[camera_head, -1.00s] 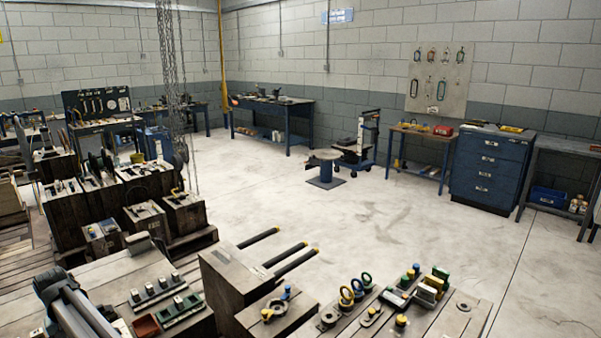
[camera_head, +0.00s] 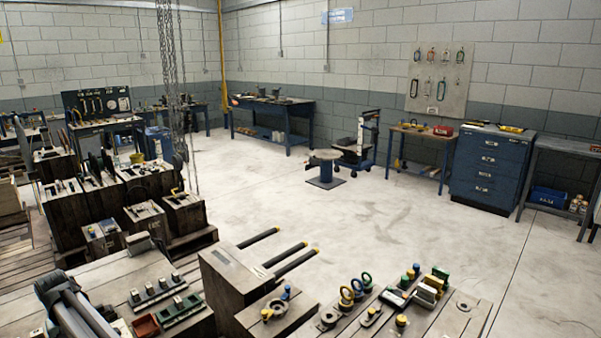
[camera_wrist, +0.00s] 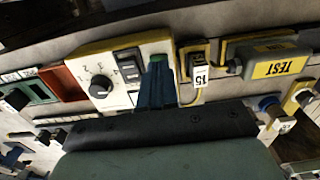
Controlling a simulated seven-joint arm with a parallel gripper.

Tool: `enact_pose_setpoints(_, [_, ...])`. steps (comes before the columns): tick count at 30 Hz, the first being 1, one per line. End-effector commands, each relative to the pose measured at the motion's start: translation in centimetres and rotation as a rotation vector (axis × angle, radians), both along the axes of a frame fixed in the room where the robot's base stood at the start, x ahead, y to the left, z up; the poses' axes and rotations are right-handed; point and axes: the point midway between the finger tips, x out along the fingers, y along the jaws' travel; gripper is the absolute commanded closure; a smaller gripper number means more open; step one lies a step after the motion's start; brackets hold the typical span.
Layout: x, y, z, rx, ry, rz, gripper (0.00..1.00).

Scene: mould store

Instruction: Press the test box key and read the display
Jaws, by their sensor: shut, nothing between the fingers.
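In the wrist view a cream box with yellow edges (camera_wrist: 90,50) lies ahead of my gripper. It carries a dark rotary knob (camera_wrist: 101,87) with digits around it and dark rectangular panels (camera_wrist: 128,65); I can read nothing on them. My gripper (camera_wrist: 157,66) is shut and empty, its blue fingertips over the box's right part. A small green patch (camera_wrist: 158,57) shows at the tips; whether they touch it I cannot tell. A grey case with a yellow TEST label (camera_wrist: 280,67) lies to the right. My fingers are not discernible in the head view.
In the wrist view a tag marked 15 (camera_wrist: 200,77) stands just right of the fingers, with a yellow cable by it. A red tray (camera_wrist: 62,82) and a green tray (camera_wrist: 36,91) lie left. A blue knob (camera_wrist: 268,103) is at right. The floor (camera_head: 390,240) is open.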

Motion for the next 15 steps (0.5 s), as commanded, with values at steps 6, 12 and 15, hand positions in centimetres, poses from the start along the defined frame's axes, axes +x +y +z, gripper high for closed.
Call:
enact_pose_setpoints(6, [0.00, 0.00, -0.27, 0.000, 0.000, 0.000, 1.00])
enact_pose_setpoints(12, [0.00, 0.00, -0.51, 0.000, 0.000, 0.000, 1.00])
enact_pose_setpoints(15, [0.01, 0.01, -0.63, 0.000, 0.000, 0.000, 1.00])
